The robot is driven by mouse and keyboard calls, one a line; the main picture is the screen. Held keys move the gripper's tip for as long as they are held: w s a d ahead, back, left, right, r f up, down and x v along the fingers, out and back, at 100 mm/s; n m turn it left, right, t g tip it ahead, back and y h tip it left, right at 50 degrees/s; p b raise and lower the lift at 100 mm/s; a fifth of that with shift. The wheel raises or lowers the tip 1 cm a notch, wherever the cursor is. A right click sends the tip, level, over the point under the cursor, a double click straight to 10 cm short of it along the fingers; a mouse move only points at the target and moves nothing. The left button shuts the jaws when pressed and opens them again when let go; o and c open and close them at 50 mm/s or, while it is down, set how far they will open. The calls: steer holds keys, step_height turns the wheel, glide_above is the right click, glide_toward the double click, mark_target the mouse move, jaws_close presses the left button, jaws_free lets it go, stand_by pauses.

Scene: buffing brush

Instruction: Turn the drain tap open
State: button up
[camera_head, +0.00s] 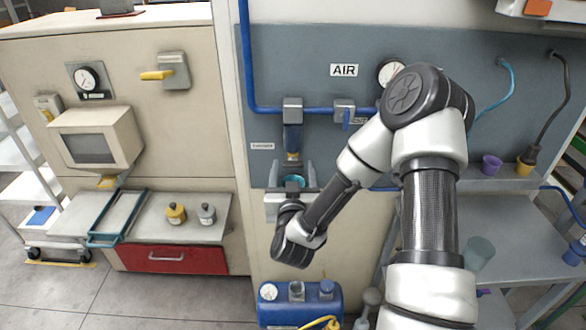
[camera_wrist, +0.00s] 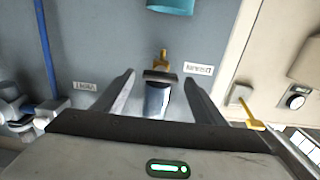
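The small brass drain tap (camera_head: 292,157) sits under a dark blue bowl (camera_head: 293,138), which hangs from a grey unit on the blue air pipe. My gripper (camera_head: 292,166) is in front of and around this spot, with one finger on each side. In the wrist view, which is upside down, the brass tap (camera_wrist: 162,57) shows just past my open gripper (camera_wrist: 160,77). The bowl (camera_wrist: 157,98) and its dark end lie between the fingers with gaps at both sides. I see no contact with the tap. A teal cup (camera_wrist: 171,6) is below the tap.
A pipe valve (camera_head: 344,110) and a gauge (camera_head: 391,72) are to the right. A blue tank (camera_head: 300,305) stands on the floor below. A beige machine with a yellow lever (camera_head: 157,75) is at left.

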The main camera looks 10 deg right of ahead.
steer(key=c, duration=1)
steer(key=shift+n+b, duration=0.3)
steer(key=shift+b, duration=0.1)
steer(key=n+b, duration=0.4)
steer(key=b, duration=0.1)
steer(key=shift+a+f+n, duration=0.15)
steer(key=shift+a+n, duration=0.05)
steer(key=shift+n, duration=0.1)
steer(key=n+b, duration=0.4)
steer(key=shift+n, duration=0.3)
steer(key=n+b, duration=0.2)
steer(key=n, duration=0.2)
steer(key=shift+n+b, duration=0.5)
steer(key=shift+n, duration=1.5)
